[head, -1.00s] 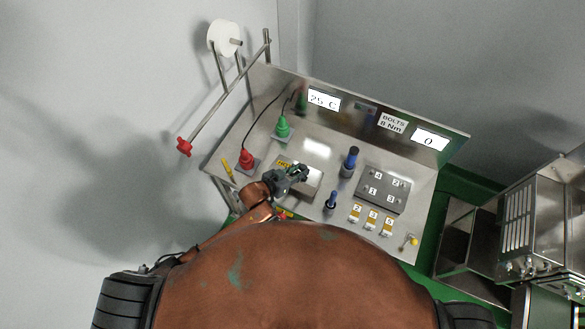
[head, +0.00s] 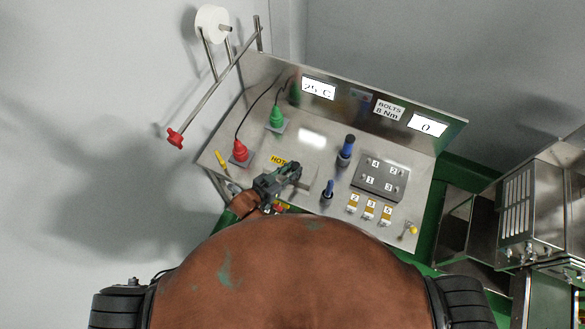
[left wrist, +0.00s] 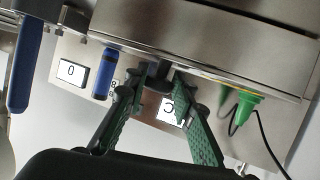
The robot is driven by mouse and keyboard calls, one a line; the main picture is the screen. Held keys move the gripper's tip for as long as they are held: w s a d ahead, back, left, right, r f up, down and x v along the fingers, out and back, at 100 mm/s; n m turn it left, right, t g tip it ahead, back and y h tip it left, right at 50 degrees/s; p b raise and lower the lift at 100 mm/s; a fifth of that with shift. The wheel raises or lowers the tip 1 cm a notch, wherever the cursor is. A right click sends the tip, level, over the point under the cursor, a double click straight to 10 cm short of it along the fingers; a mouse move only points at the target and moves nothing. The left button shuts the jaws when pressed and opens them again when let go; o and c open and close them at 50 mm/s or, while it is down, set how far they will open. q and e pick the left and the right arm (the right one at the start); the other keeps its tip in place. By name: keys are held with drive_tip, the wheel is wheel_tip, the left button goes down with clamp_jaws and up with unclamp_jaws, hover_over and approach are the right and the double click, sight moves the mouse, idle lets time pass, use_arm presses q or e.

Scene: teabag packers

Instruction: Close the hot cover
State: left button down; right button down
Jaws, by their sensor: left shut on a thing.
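The hot cover is a flat steel plate (head: 306,184) beside the HOT label (head: 280,161), on the left half of the sloping steel panel. My left gripper (head: 295,170) is over it and hides much of it. In the left wrist view, a wide steel plate (left wrist: 215,35), which looks like the cover, fills the top. My left gripper (left wrist: 158,85) is shut on a small dark handle (left wrist: 158,76) at the plate's lower edge. I cannot tell the cover's exact tilt. My right gripper is not in view.
A red plug (head: 239,151) and a green plug (head: 277,117) with a black cable stand left of and behind the gripper. A red-handled rod (head: 175,138) extends at the left.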

use_arm(q)
drive_tip(key=shift+s+f, duration=0.3)
drive_tip(key=shift+f, duration=0.3)
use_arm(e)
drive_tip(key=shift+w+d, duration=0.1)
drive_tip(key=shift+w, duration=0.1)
use_arm(q)
drive_tip(key=c, duration=1.7)
unclamp_jaws()
drive_tip(key=shift+c, duration=0.2)
drive_tip(key=shift+o, duration=0.6)
drive_tip(key=shift+w, duration=0.1)
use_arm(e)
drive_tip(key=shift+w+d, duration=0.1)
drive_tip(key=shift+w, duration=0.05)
use_arm(q)
drive_tip(key=shift+a, duration=0.1)
drive_tip(key=shift+r, duration=0.1)
drive_tip(key=v, duration=1.2)
drive_tip(key=shift+r, duration=0.3)
drive_tip(key=shift+w, duration=0.1)
